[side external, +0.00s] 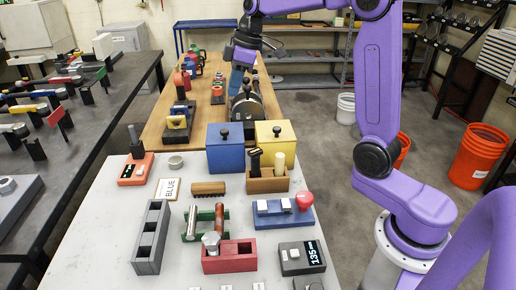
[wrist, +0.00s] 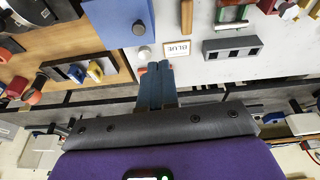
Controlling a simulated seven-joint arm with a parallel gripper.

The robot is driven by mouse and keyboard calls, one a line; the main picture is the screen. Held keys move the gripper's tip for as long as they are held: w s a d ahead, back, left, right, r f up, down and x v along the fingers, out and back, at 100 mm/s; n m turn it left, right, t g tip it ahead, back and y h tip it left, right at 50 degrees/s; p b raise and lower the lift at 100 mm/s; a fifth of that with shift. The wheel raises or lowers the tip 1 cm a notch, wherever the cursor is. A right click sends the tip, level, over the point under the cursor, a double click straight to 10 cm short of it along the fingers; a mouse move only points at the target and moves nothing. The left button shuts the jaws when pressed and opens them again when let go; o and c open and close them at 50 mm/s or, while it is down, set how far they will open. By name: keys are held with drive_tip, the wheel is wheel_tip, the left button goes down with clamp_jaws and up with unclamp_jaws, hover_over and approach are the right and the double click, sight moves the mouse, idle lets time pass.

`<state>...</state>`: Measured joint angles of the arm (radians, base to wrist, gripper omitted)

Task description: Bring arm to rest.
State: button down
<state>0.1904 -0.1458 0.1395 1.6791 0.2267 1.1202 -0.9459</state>
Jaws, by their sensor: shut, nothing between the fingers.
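My arm is purple and reaches in from the right in the side external view. My gripper (side external: 236,88) has blue fingers pointing down, above the wooden bench behind the blue box. In the wrist view the two blue fingers of my gripper (wrist: 156,68) lie side by side, shut with nothing between them. The fingertips appear beside the blue box (wrist: 118,20) and the sign reading BLUE (wrist: 176,48) in that view. How high the fingertips are above the surfaces is hard to tell.
A lidded blue box (side external: 225,152) and yellow box (side external: 276,140) stand behind a wooden holder (side external: 267,184). A grey metal device (side external: 247,104) is close to my gripper. Red tray (side external: 229,262), grey block (side external: 151,240) and blue button panel (side external: 283,217) occupy the white table (side external: 100,258).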

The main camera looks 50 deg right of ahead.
drive_tip(key=s+a+f+n+g, duration=0.1)
drive_tip(key=s+a+f, duration=0.1)
drive_tip(key=s+a, duration=0.45)
drive_tip(key=s+a+f+g, duration=0.1)
drive_tip(key=s+a+f, duration=0.2)
drive_tip(key=s, duration=0.7)
drive_tip(key=s+d+f+n+h, duration=0.1)
drive_tip(key=s+d+f, duration=0.1)
drive_tip(key=s, duration=0.7)
drive_tip(key=s+d+f+n, duration=0.1)
drive_tip(key=s+d+f, duration=0.1)
drive_tip(key=s, duration=0.7)
drive_tip(key=shift+f+h, duration=0.4)
drive_tip(key=shift+f, duration=0.25)
